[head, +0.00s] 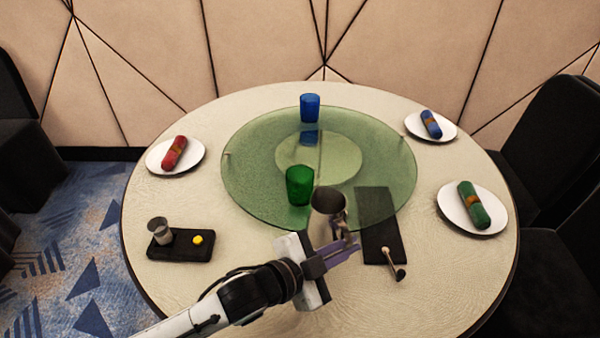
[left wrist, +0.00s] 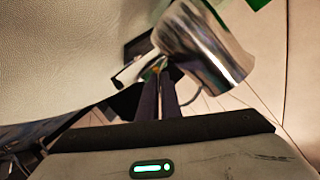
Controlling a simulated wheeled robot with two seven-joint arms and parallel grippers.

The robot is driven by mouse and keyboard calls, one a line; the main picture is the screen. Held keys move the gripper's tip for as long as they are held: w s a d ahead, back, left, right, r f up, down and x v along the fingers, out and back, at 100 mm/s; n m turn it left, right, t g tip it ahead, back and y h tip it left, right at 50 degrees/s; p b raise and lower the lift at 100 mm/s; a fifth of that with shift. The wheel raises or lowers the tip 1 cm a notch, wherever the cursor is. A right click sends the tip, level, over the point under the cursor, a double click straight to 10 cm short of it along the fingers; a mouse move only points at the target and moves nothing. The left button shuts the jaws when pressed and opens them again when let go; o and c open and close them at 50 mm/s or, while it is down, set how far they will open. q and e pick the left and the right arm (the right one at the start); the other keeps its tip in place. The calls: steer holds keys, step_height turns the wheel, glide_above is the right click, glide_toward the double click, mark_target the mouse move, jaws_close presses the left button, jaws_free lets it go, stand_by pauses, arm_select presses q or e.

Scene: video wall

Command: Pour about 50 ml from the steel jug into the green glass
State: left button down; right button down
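The steel jug (head: 327,201) is at the near edge of the glass turntable, its dark mouth facing up toward my head camera. My left gripper (head: 345,247) reaches it from the near side, with its fingers closed at the jug's handle. The left wrist view shows the shiny jug (left wrist: 212,48) just beyond the fingertips (left wrist: 160,82), with its handle side against them. My right gripper is not in view.
The green turntable (head: 250,165) carries a blue glass (head: 310,107) at the back. A dark mat (head: 379,238) with a small handled tool (head: 397,271) lies right of the jug. A black tray (head: 180,252) holds a metal cup (head: 160,231). Plates with rolled napkins sit around the rim.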

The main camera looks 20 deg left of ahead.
mark_target(341, 224)
arm_select(q)
steer(key=shift+w+a+r+n+g+p, duration=0.1)
steer(key=shift+a+r+n+g+p, duration=0.05)
steer(key=shift+r+p, duration=0.2)
steer(key=shift+w+a+r+n+g+p, duration=0.1)
steer(key=shift+w+r+n+p, duration=0.15)
steer(key=shift+r, duration=0.25)
steer(key=shift+a+r+n+g+p, duration=0.1)
steer(key=shift+a+r+g+p, duration=0.05)
steer(key=shift+r+p, duration=0.25)
steer(key=shift+w+a+r+n+g+h, duration=0.2)
steer(key=shift+w+a+r+n, duration=0.1)
steer(key=shift+r, duration=0.1)
steer(key=shift+w+a+r+n+g+h, duration=0.15)
steer(key=shift+r+n+g+h, duration=0.05)
steer(key=shift+r+n, duration=0.15)
steer(key=shift+w+a+r+n+g+h+b, duration=0.3)
steer(key=shift+w+a+r+n+g+b, duration=0.1)
steer(key=shift+w+a+r+n, duration=0.2)
steer(key=w+a+r+n+g+h+b, duration=0.2)
steer(key=w+r+n, duration=0.1)
steer(key=r, duration=0.3)
steer(key=shift+a+r+n+h, duration=0.3)
steer(key=shift+a+r+n, duration=0.1)
steer(key=shift+n, duration=0.25)
steer(key=shift+w, duration=0.2)
steer(key=shift+w+a+r+n+g+b, duration=0.25)
steer(key=shift+r+n+g+b, duration=0.05)
steer(key=shift+r+n+b, duration=0.1)
